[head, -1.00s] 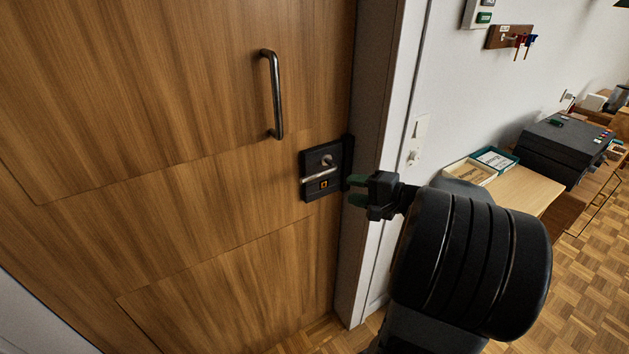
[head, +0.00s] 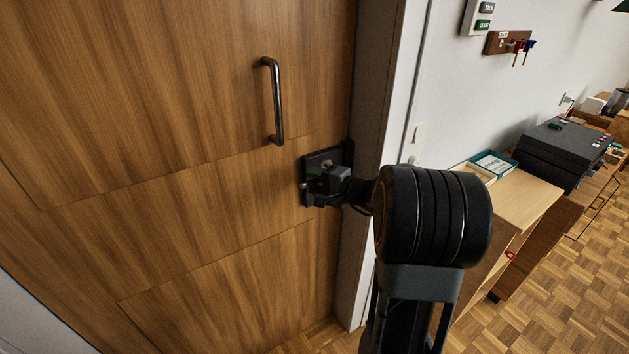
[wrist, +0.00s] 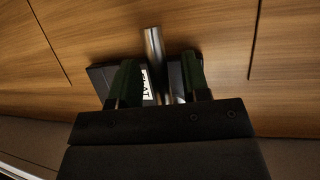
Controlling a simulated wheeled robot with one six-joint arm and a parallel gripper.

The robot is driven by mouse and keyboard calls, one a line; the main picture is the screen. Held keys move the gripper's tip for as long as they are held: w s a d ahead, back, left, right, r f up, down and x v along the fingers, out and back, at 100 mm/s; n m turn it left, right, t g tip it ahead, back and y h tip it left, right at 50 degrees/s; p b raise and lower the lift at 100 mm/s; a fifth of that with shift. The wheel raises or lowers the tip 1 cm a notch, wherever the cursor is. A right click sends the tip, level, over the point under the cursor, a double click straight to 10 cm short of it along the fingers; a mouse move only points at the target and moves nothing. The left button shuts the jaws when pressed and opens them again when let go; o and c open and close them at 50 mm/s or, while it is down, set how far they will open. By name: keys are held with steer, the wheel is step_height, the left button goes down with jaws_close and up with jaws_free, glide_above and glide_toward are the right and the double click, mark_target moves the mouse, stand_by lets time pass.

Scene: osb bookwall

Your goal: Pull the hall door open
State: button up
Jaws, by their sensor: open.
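The hall door (head: 200,220) is brown wood and looks shut in its frame. A dark vertical pull bar (head: 277,105) is fixed on it. Below and to the right of the bar is a black lock plate (head: 314,161) with a silver lever. My gripper (head: 312,191) is in front of this plate and hides most of it and the lever in the head view. In the wrist view, my gripper (wrist: 160,76) is open, its two dark green fingers apart. The silver lever (wrist: 154,52) runs between them. I cannot tell whether either finger touches it.
The door frame (head: 378,130) and white wall stand just right of the door, close to my arm. A wooden cabinet (head: 520,199) with a tray (head: 494,163) and a black machine (head: 560,152) is further right. Key hooks (head: 510,43) hang above. Parquet floor is clear at lower right.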

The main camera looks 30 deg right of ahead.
steer(key=shift+w, duration=0.15)
jaws_close()
stand_by(0.4)
